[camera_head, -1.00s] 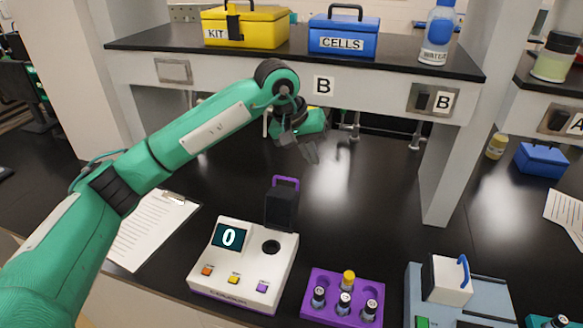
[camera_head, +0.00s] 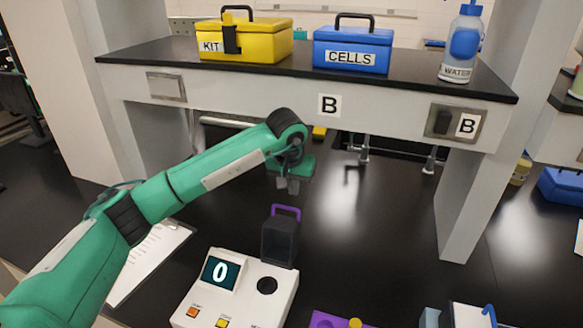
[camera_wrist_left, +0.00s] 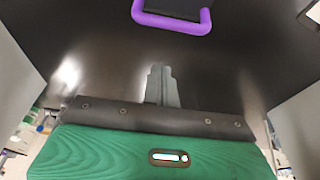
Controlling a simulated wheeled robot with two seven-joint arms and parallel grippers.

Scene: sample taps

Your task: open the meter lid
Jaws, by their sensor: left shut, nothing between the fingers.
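The meter (camera_head: 245,305) is a white box with a display reading 0 and a round dark well (camera_head: 267,285). Its dark lid (camera_head: 279,242) stands upright behind the well, with a purple handle (camera_head: 286,211) at its top, so the well is uncovered. My left gripper (camera_head: 288,187) is shut and empty, just above and behind the lid handle in the head view, apart from it. In the left wrist view the closed fingers (camera_wrist_left: 160,84) point toward the purple handle (camera_wrist_left: 173,24), with a gap between. My right gripper is not in view.
A shelf (camera_head: 220,100) above the bench carries a yellow kit box (camera_head: 265,42), a blue cells box (camera_head: 352,50) and a water bottle (camera_head: 464,45). A purple rack (camera_head: 325,320) is partly visible right of the meter. A clipboard (camera_head: 150,255) lies to the left.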

